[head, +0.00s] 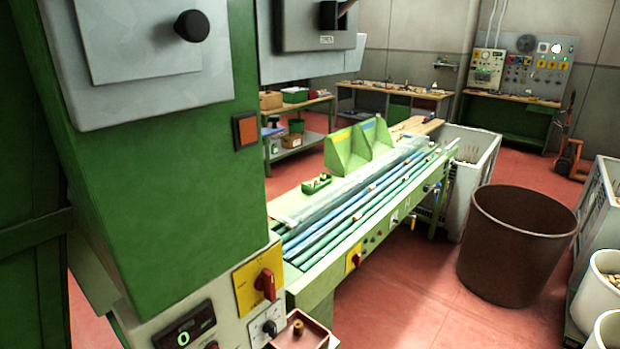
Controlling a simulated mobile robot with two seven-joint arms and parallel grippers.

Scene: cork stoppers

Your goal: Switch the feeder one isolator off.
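A red rotary switch handle (266,284) sits on a yellow plate (247,290) on the near green machine's control face. A second, smaller red handle (356,260) on a yellow plate is on the front of the long green bench. A grey box (300,28) at the top has a dark lever (346,7) and a small label (327,40). I cannot read the labels, so I cannot tell which one is the feeder one isolator. The near red handle looks roughly upright; its marks are too small to read. Neither gripper is in view.
The near green machine (165,190) fills the left side. A small red-brown tray (300,338) juts out below its controls. A brown bin (515,245) and pale crates stand at the right. Red floor (400,300) is open before the bench. A switch panel (520,65) hangs far back.

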